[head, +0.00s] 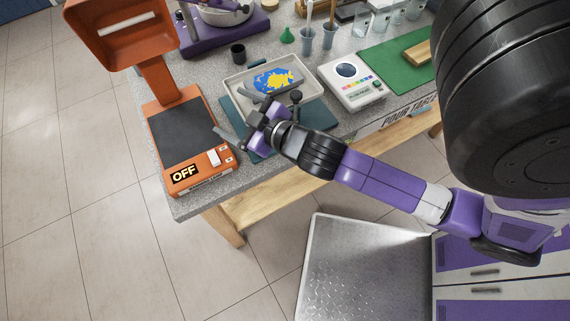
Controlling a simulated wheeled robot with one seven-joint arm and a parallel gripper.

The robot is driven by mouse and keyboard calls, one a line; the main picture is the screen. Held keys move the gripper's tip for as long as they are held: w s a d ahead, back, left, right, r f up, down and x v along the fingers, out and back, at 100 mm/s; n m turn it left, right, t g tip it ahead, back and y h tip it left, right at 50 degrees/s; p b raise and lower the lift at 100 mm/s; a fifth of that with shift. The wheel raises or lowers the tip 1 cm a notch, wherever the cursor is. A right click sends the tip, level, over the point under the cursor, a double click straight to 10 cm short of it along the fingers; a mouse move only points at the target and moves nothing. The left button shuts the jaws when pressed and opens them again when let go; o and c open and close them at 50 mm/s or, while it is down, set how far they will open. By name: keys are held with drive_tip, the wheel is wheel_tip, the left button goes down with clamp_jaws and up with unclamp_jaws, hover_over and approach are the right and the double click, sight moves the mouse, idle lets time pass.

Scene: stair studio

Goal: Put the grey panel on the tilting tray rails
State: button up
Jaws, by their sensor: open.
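The tray's rails cannot be made out clearly. My gripper (240,116) is open at the tray's front left corner, over the mat, with its fingers pointing left. Nothing shows between the fingers. It hides part of the tray's front edge, and contact with the tray cannot be told.
An orange station with a dark pad (182,133) and an "OFF" display stands at left. A white device (351,80) stands right of the tray, with a green mat (400,62) beyond. A dark cup (238,54), green funnel (287,35) and blue-grey cups (307,40) stand behind.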

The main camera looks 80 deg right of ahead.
drive_tip(key=s+a+r+t+y, duration=0.1)
drive_tip(key=s+a+r+y, duration=0.1)
drive_tip(key=s+a, duration=0.6)
drive_tip(key=s+a+r+n+y, duration=0.1)
drive_tip(key=s+a+y, duration=0.3)
drive_tip(key=s+a, duration=0.3)
drive_tip(key=shift+s+a+r+t+y, duration=0.3)
drive_tip(key=shift+s+a+r+t, duration=0.1)
drive_tip(key=shift+a, duration=2.15)
